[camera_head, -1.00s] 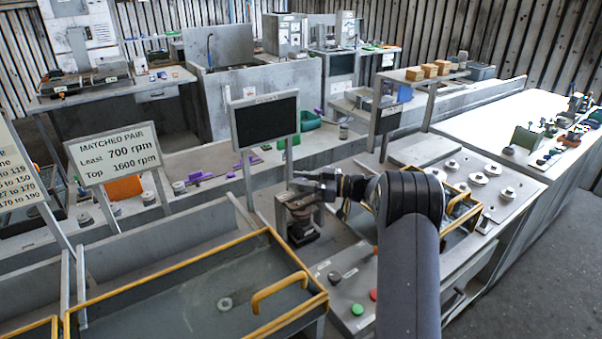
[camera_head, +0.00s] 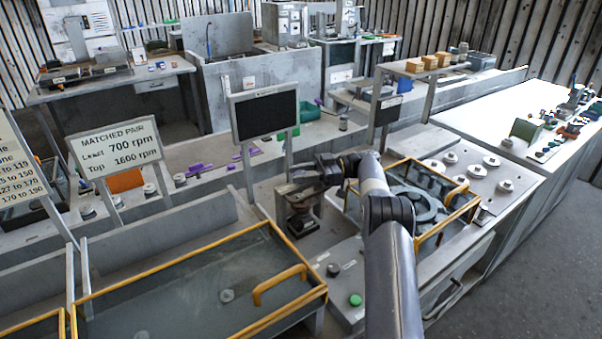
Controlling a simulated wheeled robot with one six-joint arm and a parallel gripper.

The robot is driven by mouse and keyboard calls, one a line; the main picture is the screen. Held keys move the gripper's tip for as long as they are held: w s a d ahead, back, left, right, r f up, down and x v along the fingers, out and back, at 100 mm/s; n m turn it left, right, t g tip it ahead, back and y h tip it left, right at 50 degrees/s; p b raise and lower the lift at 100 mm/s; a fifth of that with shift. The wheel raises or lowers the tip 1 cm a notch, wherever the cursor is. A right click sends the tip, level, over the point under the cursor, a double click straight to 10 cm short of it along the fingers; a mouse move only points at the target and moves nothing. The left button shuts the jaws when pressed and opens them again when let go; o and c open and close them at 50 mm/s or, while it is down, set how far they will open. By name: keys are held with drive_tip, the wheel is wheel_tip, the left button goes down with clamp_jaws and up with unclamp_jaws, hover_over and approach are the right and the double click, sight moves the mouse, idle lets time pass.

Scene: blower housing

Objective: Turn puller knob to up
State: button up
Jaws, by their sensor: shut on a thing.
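The puller (camera_head: 299,212) is a dark upright device with a brownish middle, in the centre of the head view, in front of the black screen. My gripper (camera_head: 304,187) is at the top of the puller and is shut on the puller knob. The knob itself is mostly hidden by the gripper and small in the picture, so its exact direction cannot be read. My wrist reaches in from the right, above the bench.
A yellow-rimmed tray with a round grey housing (camera_head: 418,207) lies right of the puller. A large yellow-rimmed tray (camera_head: 190,262) fills the front left. A green button (camera_head: 355,300) and a dark knob (camera_head: 333,270) sit in front. A black screen (camera_head: 264,114) stands behind.

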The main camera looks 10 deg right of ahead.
sight(301, 173)
drive_tip(key=shift+n+g, duration=0.3)
drive_tip(key=shift+g, duration=0.1)
drive_tip(key=o, duration=1)
drive_tip(key=shift+r, duration=0.1)
wheel_tip(301, 173, up, 10)
drive_tip(key=shift+f, duration=0.1)
